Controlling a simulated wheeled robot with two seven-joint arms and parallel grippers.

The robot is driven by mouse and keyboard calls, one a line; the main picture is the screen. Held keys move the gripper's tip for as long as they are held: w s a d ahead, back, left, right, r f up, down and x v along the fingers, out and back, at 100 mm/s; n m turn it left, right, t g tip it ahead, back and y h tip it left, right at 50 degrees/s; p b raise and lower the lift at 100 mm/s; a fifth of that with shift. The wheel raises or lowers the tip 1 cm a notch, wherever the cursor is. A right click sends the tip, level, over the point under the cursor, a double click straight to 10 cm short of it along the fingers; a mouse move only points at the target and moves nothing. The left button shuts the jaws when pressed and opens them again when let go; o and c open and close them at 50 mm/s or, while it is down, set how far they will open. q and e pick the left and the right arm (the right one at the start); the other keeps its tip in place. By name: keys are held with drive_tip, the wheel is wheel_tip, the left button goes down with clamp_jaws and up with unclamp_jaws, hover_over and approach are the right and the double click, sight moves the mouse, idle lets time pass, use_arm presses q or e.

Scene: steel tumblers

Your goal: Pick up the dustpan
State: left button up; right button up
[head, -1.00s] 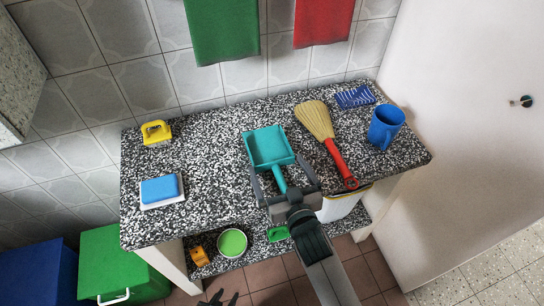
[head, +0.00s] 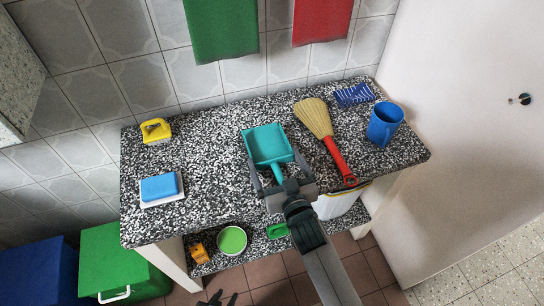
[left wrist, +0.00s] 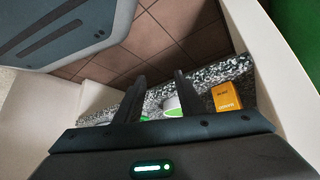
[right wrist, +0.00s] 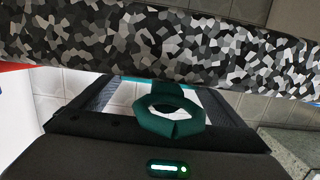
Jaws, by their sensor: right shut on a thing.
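The teal dustpan (head: 268,145) lies near the middle of the speckled counter, its handle pointing to the front edge. My right gripper (head: 277,174) is shut on the dustpan's handle at the counter's front edge. My left gripper (head: 217,297) is low at the bottom of the head view, off the dustpan. In the left wrist view its fingers (left wrist: 160,88) are apart with nothing between them.
A brush with a red handle (head: 335,155) lies just right of the dustpan.

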sight(277, 165)
drive_tip(key=shift+r, duration=0.6)
drive_tip(key=r, duration=0.3)
drive_tip(key=shift+s+d+r, duration=0.1)
drive_tip(key=shift+s+d, duration=0.1)
drive_tip(key=shift+d, duration=0.05)
drive_tip(key=s+d+r, duration=0.6)
drive_tip(key=s+d, duration=0.1)
drive_tip(key=d, duration=0.1)
drive_tip(key=shift+s+r+b, duration=0.3)
drive_tip(key=shift+b, duration=0.05)
drive_tip(key=w+d+r+m+h, duration=0.1)
drive_tip(key=w+d+r+h, duration=0.1)
drive_tip(key=d, duration=0.3)
drive_tip(key=w+d+r+m+h, duration=0.2)
drive_tip(key=w+d+r+h, duration=0.1)
drive_tip(key=d, duration=0.3)
drive_tip(key=shift+w+d+r+m+t, duration=0.15)
drive_tip(key=shift+w+r+m+t, duration=0.2)
drive_tip(key=shift+w+r, duration=0.45)
